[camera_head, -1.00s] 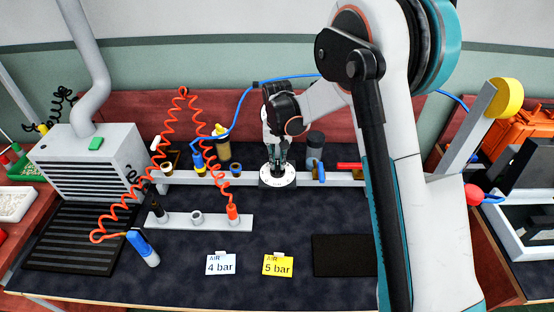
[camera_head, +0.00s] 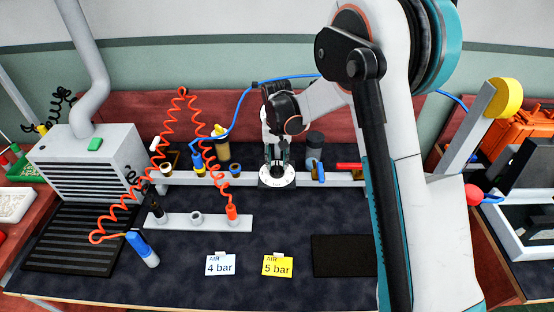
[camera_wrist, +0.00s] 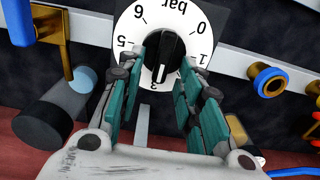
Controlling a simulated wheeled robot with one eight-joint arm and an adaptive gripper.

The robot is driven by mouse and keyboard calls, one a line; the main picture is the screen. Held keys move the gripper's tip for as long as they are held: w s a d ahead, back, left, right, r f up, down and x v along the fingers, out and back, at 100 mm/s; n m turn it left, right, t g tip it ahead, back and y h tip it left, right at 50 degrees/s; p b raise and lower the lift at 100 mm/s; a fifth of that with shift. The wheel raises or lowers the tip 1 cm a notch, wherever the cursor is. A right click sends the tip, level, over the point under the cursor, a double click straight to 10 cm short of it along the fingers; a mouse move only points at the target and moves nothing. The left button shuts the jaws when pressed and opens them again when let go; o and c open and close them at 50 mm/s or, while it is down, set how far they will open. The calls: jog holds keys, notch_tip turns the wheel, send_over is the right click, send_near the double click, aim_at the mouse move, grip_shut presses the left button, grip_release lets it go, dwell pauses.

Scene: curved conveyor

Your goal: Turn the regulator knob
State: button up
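The regulator knob (camera_wrist: 165,58) is black with a white mark and sits at the centre of a white dial (camera_wrist: 198,22) with numbers and "bar". Its white mark points near the 3 at the bottom of the dial in the wrist view. In the head view the dial (camera_head: 277,182) is on the grey rail, and the knob is mostly hidden by my gripper (camera_head: 277,158). In the wrist view my gripper (camera_wrist: 162,68) is open, its teal-padded fingers on either side of the knob. I cannot tell whether a fingertip touches it.
A white "4 bar" card (camera_head: 220,265) and a yellow "5 bar" card (camera_head: 277,265) lie on the dark bench. A dark cylinder (camera_head: 314,148) and a blue valve handle (camera_head: 319,173) are right of the dial. Coiled orange hose (camera_head: 213,125) hangs at left.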

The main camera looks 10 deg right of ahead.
aim_at(278, 163)
notch_tip(278, 163, up, 12)
dwell(0.4)
jog(key=shift+f, duration=0.15)
jog(key=s+d+r+t, duration=0.2)
jog(key=s+d+r, duration=0.2)
jog(key=s+r, duration=0.3)
jog(key=s+d+r+t, duration=0.2)
jog(key=s+d+r, duration=0.25)
jog(key=s, duration=0.35)
jog(key=s+d+t, duration=0.1)
jog(key=s+d, duration=0.1)
jog(key=s, duration=0.6)
jog(key=s+d+f+n+t, duration=0.1)
jog(key=s+t, duration=0.1)
jog(key=s, duration=0.5)
jog(key=shift+s+d+f, duration=0.3)
jog(key=shift+s+d, duration=0.1)
